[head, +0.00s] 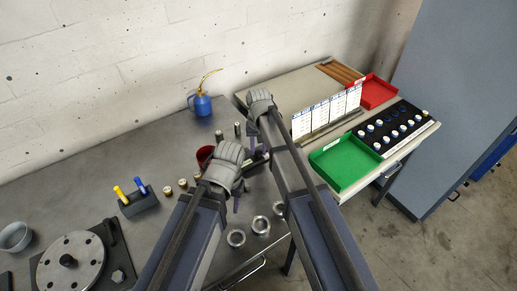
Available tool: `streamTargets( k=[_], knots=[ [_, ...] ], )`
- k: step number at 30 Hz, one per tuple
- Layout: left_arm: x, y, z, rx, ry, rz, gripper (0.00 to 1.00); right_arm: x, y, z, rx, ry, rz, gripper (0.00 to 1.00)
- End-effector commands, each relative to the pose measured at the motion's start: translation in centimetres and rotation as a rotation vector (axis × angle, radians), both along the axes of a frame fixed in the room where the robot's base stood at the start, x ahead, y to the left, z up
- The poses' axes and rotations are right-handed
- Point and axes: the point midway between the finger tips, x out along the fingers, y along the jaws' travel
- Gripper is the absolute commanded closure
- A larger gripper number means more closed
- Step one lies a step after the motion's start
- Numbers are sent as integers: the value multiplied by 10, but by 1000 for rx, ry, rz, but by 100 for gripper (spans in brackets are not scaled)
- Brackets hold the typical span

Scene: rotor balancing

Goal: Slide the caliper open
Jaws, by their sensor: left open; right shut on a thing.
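My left gripper (238,190) is the lower one, above the grey workbench. It is open, and its fingers are partly hidden by its own wrist. My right gripper (252,130) is just above it in the picture, near the bench's right end. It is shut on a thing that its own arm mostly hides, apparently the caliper. A small dark piece (257,156) shows between the two grippers. I cannot tell for sure whether it is part of the caliper, nor how far the caliper is open.
A rotor disc (72,262) is at front left, beside a block with yellow and blue tools (138,201). A blue oil can (201,104) stands behind. A green tray (345,162) is right.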

Motion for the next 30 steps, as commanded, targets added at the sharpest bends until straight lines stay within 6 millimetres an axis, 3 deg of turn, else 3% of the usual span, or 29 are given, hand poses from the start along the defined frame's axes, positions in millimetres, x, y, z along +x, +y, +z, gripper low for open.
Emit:
streamTargets(
  k=[5,12,19,20,27,30],
  knots=[
    [0,0,0,0,0,0,50,1,-2,0,0,0,-1,100],
    [0,0,0,0,0,0,50,16,-27,0,-1,0,-3,100],
    [0,0,0,0,0,0,50,15,-27,0,-1,-1,-1,100],
    [0,0,0,0,0,0,50,15,-27,0,-1,-1,-1,64],
    [0,0,0,0,0,0,50,15,-26,0,0,0,0,37],
    [0,0,0,0,0,0,50,15,-26,0,0,0,0,36]
  ],
)
